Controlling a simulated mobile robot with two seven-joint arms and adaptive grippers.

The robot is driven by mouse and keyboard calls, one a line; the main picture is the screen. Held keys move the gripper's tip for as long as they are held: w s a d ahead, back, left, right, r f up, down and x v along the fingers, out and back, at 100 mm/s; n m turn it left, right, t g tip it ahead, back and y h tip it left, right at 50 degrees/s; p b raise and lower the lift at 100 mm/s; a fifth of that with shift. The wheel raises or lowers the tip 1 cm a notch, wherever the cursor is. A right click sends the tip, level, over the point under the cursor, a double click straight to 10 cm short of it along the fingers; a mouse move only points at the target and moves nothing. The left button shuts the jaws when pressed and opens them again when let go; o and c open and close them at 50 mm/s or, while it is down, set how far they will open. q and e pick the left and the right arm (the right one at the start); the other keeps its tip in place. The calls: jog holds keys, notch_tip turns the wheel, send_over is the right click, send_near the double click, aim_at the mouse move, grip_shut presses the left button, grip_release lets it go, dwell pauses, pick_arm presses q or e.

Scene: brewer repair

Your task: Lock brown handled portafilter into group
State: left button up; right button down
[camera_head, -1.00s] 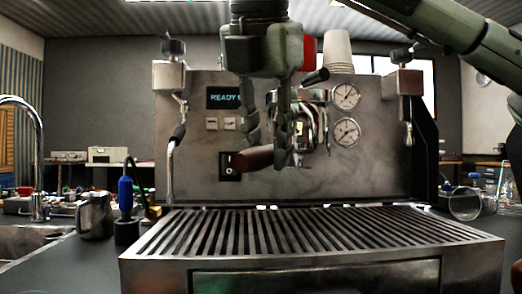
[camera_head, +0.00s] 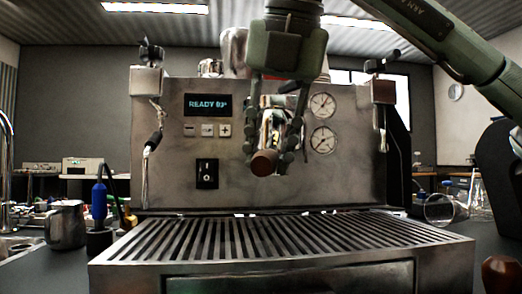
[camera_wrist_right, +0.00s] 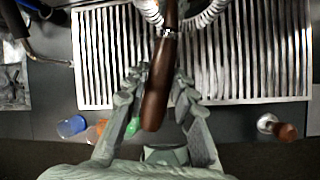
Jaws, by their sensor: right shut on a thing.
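The brown handled portafilter (camera_head: 264,163) is at the group head (camera_head: 273,112) on the front of the espresso machine (camera_head: 345,178). Its handle points toward the head camera, so mostly its round end shows. My right gripper (camera_head: 269,150) comes down from above with a finger on each side of the handle and is shut on it. In the right wrist view, the brown handle (camera_wrist_right: 157,85) runs between the fingers (camera_wrist_right: 158,98). The joint between portafilter and group is largely hidden by the gripper. My left gripper is not in view.
A slatted drip tray (camera_head: 280,240) lies below. A steel jug (camera_head: 66,225) and a blue-handled tool (camera_head: 99,205) stand left. Steam wands (camera_head: 147,165) flank the group. A glass (camera_head: 438,209) lies at right. A brown-knobbed tool (camera_wrist_right: 285,131) sits near the tray.

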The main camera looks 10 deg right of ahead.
jog(key=shift+s+d+r+n+g+y+p, duration=0.15)
jog(key=shift+d+n+y, duration=0.25)
jog(key=shift+d+n, duration=0.5)
jog(key=shift+d+f+n+g+y+p, duration=0.15)
jog(key=shift+d+n+y, duration=0.25)
jog(key=shift+d+n, duration=0.45)
jog(key=c, duration=1.2)
grip_release()
jog(key=shift+a+r, duration=0.1)
jog(key=shift+a, duration=0.05)
